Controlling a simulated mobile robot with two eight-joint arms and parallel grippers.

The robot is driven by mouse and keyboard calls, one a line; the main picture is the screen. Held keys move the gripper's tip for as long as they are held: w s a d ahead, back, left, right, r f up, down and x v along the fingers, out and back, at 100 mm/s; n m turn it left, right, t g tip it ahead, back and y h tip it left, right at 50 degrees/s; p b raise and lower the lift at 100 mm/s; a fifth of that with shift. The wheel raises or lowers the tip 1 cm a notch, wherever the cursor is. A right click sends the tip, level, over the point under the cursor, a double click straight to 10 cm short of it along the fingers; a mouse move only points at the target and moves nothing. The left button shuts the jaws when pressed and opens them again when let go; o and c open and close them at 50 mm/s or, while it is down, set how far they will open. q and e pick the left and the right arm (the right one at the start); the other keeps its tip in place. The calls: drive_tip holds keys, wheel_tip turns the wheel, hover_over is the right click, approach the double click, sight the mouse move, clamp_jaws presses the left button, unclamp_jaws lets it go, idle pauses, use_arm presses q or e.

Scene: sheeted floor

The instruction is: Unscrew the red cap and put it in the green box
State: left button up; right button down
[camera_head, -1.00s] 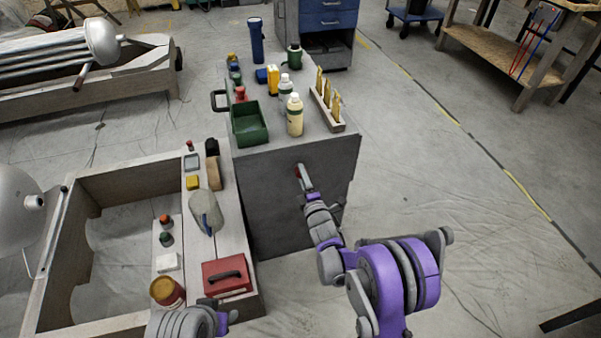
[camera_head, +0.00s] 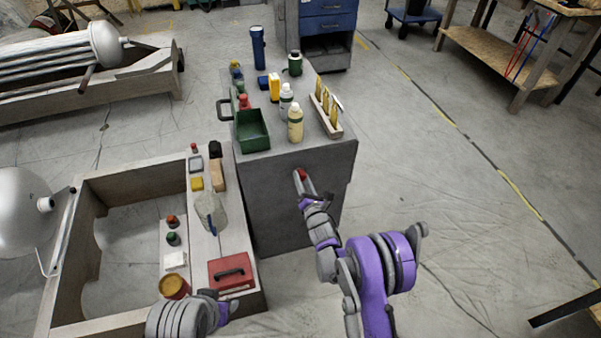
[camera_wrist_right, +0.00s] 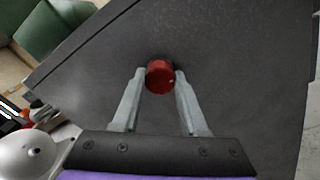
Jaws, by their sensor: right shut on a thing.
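The red cap (camera_head: 301,174) is at the front face of the grey cabinet (camera_head: 290,215), below its top edge. My right gripper (camera_head: 304,181) is shut on the cap. In the right wrist view the round red cap (camera_wrist_right: 160,77) sits between the tips of my right gripper (camera_wrist_right: 160,76), against or very near the dark panel; I cannot tell if it is still attached. The green box (camera_head: 253,131) stands open on the cabinet top, left of and above the cap. It shows at the upper left in the wrist view (camera_wrist_right: 58,25). My left arm shows at the bottom, its fingers unclear.
Bottles (camera_head: 295,123), a yellow container (camera_head: 274,87) and a wooden rack (camera_head: 329,115) stand on the cabinet top near the box. A red toolbox (camera_head: 231,270) lies on the wooden frame at left. The floor right of the cabinet is clear.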

drive_tip(key=n+p, duration=0.1)
drive_tip(key=n, duration=0.1)
drive_tip(key=n+p, duration=0.1)
drive_tip(key=n, duration=0.1)
drive_tip(key=n+p, duration=0.1)
drive_tip(key=n, duration=0.1)
drive_tip(key=shift+r+n, duration=0.25)
drive_tip(key=shift+n, duration=0.05)
drive_tip(key=shift+f+n+p, duration=0.2)
drive_tip(key=shift+n+p, duration=0.3)
drive_tip(key=shift+n, duration=0.6)
use_arm(q)
wheel_tip(320, 180, up, 5)
drive_tip(key=shift+s+r, duration=0.15)
drive_tip(key=shift+r, duration=0.05)
use_arm(e)
drive_tip(key=shift+c, duration=1.8)
unclamp_jaws()
